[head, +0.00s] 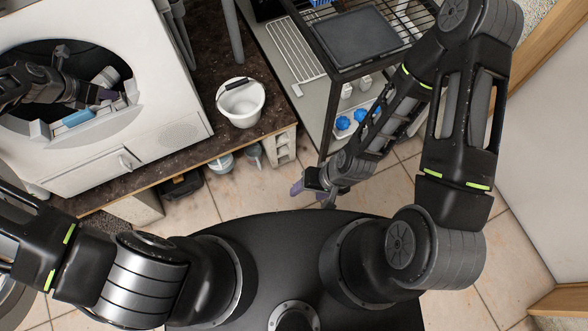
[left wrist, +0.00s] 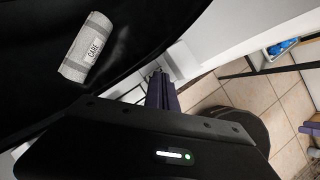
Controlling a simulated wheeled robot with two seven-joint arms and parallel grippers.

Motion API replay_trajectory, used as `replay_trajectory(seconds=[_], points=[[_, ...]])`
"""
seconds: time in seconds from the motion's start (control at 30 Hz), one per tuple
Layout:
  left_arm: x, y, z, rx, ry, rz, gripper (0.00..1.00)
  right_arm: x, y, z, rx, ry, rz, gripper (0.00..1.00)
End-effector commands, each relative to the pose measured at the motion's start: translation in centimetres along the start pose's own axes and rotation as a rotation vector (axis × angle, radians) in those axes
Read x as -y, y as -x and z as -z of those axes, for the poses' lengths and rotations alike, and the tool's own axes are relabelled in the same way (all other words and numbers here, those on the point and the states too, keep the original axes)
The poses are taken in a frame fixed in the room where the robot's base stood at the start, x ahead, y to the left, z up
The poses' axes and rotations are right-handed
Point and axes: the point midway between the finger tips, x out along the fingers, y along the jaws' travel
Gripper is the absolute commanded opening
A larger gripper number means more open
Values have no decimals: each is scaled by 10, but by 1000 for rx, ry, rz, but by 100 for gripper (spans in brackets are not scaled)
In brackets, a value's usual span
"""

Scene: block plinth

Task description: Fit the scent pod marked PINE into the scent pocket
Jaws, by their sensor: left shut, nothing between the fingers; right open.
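No label reading PINE is legible in either view, and I cannot make out the scent pocket for sure. My left gripper (head: 103,96) is inside the round opening of the white machine (head: 160,85); its purple fingers are shut and empty, and show in the left wrist view (left wrist: 161,92). A grey-white roll with a tag reading CARE (left wrist: 87,48) lies on the dark drum floor, apart from the fingers. A light-blue piece (head: 78,118) sits at the opening's lower lip, below the left gripper. My right gripper (head: 313,192) is open and empty over the floor.
A white bucket (head: 241,103) stands on the dark counter right of the machine. A wire rack (head: 330,75) holds a dark tray; blue items (head: 343,123) sit in a white tray low in it. The tiled floor (head: 240,190) has free room.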

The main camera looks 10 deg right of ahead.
Motion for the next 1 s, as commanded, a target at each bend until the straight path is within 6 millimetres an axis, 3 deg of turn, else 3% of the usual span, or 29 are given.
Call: replay_trajectory(seconds=[0.47,1.0], points=[[0,0,1,-2,3,0,0,0,1,0,-1,0,0,60],[0,34,-17,-3,2,0,0,10,26,0,-1,0,0,60]])
